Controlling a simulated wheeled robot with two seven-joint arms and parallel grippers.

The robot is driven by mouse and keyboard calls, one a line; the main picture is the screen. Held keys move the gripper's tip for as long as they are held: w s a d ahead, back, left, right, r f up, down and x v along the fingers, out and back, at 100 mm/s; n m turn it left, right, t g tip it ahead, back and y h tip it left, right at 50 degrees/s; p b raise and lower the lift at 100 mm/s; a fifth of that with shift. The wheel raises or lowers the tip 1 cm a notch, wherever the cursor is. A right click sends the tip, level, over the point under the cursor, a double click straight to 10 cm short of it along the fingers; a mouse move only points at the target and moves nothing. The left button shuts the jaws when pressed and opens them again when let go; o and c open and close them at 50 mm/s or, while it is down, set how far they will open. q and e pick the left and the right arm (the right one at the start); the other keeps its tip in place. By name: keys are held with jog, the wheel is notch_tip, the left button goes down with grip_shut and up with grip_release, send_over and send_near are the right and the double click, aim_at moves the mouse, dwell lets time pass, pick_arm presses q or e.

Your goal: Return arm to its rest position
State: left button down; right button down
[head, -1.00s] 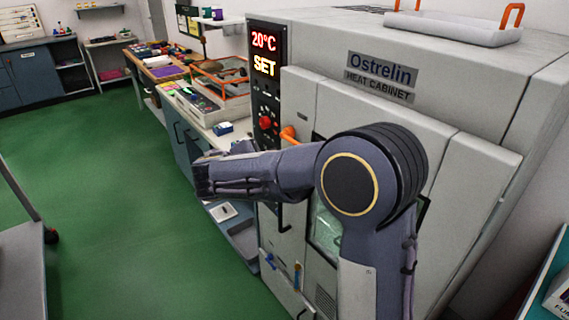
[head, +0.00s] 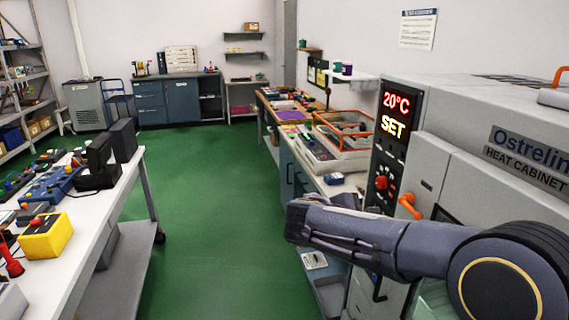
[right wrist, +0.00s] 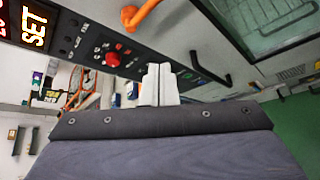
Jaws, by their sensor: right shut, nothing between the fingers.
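My right arm (head: 385,240) reaches across the lower right of the head view, in front of the grey heat cabinet (head: 432,160). Its forearm lies about level and points left. I cannot make out the right gripper's fingers in the head view. In the right wrist view the right gripper (right wrist: 160,82) shows as pale fingers held together, shut and empty, with the cabinet's control panel behind it. My left gripper is in neither view.
The cabinet's display (head: 396,112) reads 20°C SET. An orange handle (head: 410,206) juts out beside the red button (head: 381,182). A bench with an orange-rimmed tray (head: 325,160) runs behind. A white table (head: 100,215) with devices stands left. Green floor (head: 215,200) lies open between.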

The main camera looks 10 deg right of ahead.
jog(key=s+d+f+m+g+y, duration=0.2)
jog(key=s+f+m+y, duration=0.15)
jog(key=s, duration=0.45)
jog(key=s+d+f+m+g+y, duration=0.1)
jog(key=s+d+f+m+y, duration=0.1)
jog(key=s+f+y, duration=0.35)
jog(key=s+a+f+m+t+y, duration=0.2)
jog(key=s+a+m+y, duration=0.4)
jog(key=s+a+m, duration=0.4)
jog(key=s+a, duration=0.1)
jog(key=s, duration=0.4)
jog(key=shift+s+a+t+y, duration=0.15)
jog(key=shift+s+t+y, duration=0.25)
